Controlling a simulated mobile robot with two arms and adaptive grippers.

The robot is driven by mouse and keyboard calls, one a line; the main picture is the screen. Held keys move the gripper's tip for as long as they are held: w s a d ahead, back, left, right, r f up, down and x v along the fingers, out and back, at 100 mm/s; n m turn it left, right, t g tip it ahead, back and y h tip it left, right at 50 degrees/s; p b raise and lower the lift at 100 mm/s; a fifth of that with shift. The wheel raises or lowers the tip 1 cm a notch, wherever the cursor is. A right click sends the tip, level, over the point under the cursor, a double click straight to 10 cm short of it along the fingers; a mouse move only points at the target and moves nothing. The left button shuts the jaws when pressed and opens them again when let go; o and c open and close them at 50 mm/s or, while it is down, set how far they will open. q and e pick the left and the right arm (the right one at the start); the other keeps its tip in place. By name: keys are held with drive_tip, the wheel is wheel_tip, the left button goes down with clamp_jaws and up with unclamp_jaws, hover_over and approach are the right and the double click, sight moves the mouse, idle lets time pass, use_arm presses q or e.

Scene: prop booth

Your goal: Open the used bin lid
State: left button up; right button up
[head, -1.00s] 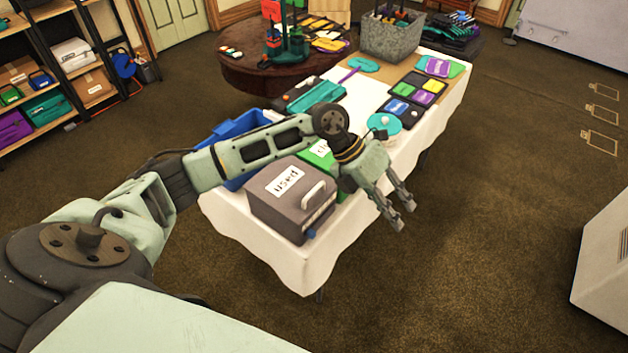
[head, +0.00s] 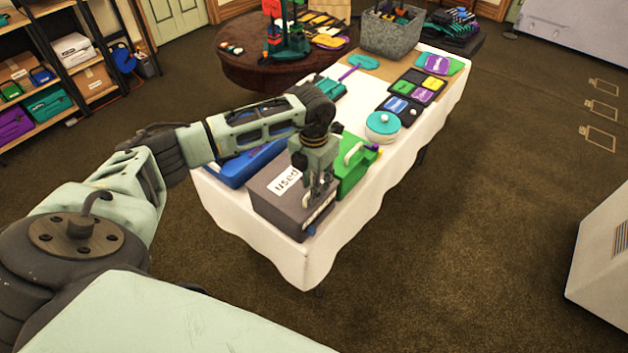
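The used bin (head: 268,207) is a dark grey box with a white "used" label, at the near end of the white-covered table. Its lid is closed. My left gripper (head: 319,197) points down over the right part of the lid, where the pale handle sits. The fingers and wrist hide most of the handle, so I cannot tell whether they grip it or how far apart they are. My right gripper is not in view.
A green bin (head: 355,172) stands right behind the used bin, and a blue bin (head: 240,168) stands at its back left. A teal round pot (head: 382,124) and dark trays lie farther along the table (head: 345,205). Open floor lies to the right.

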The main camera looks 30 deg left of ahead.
use_arm(q)
drive_tip(key=shift+f, duration=0.15)
clamp_jaws()
idle(0.5)
